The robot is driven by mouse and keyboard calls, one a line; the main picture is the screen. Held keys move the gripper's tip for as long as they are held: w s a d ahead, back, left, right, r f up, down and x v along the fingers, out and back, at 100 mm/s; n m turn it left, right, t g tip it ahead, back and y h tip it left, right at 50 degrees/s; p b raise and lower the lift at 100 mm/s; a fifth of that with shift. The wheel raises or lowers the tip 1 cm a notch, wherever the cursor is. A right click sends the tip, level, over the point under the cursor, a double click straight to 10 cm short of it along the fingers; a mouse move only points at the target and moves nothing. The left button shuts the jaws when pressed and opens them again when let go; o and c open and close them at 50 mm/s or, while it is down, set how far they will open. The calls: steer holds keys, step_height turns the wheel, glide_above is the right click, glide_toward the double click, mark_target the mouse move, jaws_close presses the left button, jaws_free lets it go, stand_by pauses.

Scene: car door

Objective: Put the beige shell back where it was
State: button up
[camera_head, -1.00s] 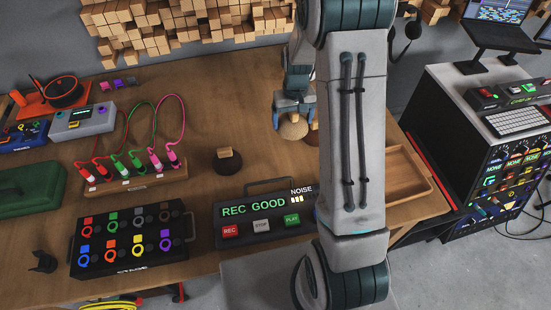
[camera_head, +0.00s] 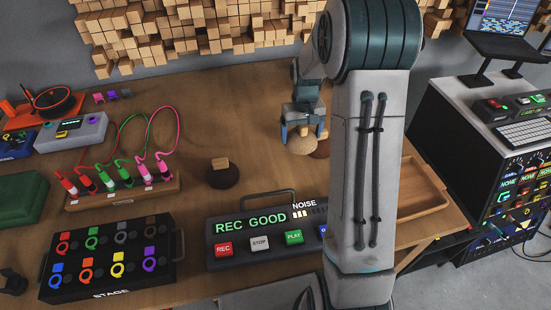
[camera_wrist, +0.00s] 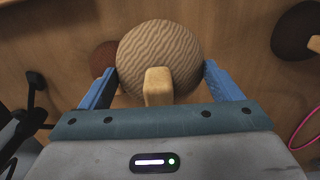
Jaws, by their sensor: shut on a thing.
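The beige shell (camera_head: 300,145) is a round dome with a rippled surface and a small wooden block on top. In the wrist view the beige shell (camera_wrist: 160,45) sits between my blue fingers, one at each side of it. My gripper (camera_head: 303,132) is shut on it, near the back middle of the wooden table. I cannot tell whether the shell touches the table. A reddish-brown shell (camera_wrist: 104,60) lies beside and partly behind it. A dark brown shell (camera_head: 223,177) with a wooden block stands apart, to the left in the head view.
A recorder box (camera_head: 262,240) reading REC GOOD is at the table's front. A cable rack (camera_head: 122,196) and a STAGE box (camera_head: 110,262) are at the left. An empty wooden tray (camera_head: 425,185) is at the right, partly behind my arm. Bare table lies between the dark shell and my gripper.

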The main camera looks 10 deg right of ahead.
glide_above(275, 164)
step_height(275, 164, down, 5)
steer(key=shift+r+p, duration=0.1)
steer(key=shift+p, duration=0.2)
steer(key=shift+f, duration=1.9)
steer(key=shift+f, duration=0.2)
steer(key=o, duration=1.5)
steer(key=shift+r, duration=0.1)
steer(key=shift+o, duration=0.2)
steer(key=shift+d, duration=0.1)
steer(key=shift+r, duration=0.15)
